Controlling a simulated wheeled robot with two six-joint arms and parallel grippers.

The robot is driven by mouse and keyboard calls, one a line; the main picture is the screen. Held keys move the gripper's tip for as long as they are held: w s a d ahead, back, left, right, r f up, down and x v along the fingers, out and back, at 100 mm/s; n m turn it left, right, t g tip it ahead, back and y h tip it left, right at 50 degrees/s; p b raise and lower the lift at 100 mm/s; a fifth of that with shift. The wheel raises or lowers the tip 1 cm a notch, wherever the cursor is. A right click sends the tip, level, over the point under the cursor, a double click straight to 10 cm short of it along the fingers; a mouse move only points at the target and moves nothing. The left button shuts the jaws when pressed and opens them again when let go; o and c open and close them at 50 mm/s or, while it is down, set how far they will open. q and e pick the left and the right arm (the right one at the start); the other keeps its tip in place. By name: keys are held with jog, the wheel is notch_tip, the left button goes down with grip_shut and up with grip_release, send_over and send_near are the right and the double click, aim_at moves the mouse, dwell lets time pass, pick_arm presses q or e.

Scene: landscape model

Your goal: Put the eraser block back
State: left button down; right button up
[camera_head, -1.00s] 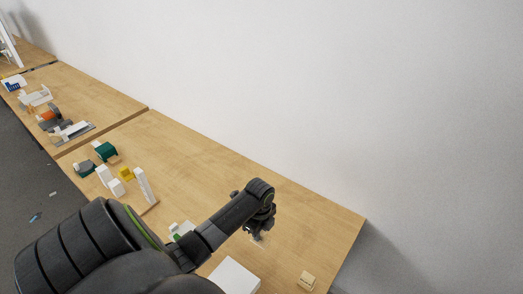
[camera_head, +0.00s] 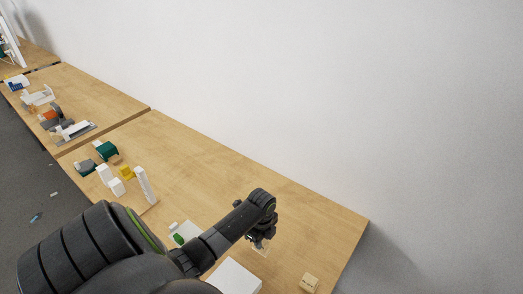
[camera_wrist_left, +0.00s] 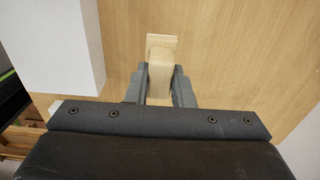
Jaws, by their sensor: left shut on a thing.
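My left gripper (camera_head: 261,245) is over the near right part of the closest table. In the left wrist view its two fingers (camera_wrist_left: 159,84) are shut on a pale cream block (camera_wrist_left: 160,70), which I take to be the eraser block. A wider pale piece (camera_wrist_left: 162,41) shows at the block's far end; I cannot tell whether it is part of the block or lies under it. The fingers hide the block's sides. My right gripper is not in view.
A large white box (camera_head: 236,277) stands close to my left gripper. A small cream block with dark marking (camera_head: 309,283) sits near the table's right edge. A green piece (camera_head: 179,239) is by my arm. White, yellow and green blocks (camera_head: 126,172) stand farther left.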

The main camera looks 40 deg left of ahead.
pick_arm(q)
notch_tip(320, 180, down, 2)
jog(key=shift+f+b, duration=0.1)
jog(key=shift+b, duration=0.45)
jog(key=shift+f+b, duration=0.45)
jog(key=shift+f, duration=0.3)
jog(key=shift+f, duration=0.25)
jog(key=c, duration=1.2)
grip_release()
jog(key=shift+r, duration=0.1)
notch_tip(320, 180, up, 17)
jog(key=shift+r+b, duration=0.1)
jog(key=shift+b, duration=0.65)
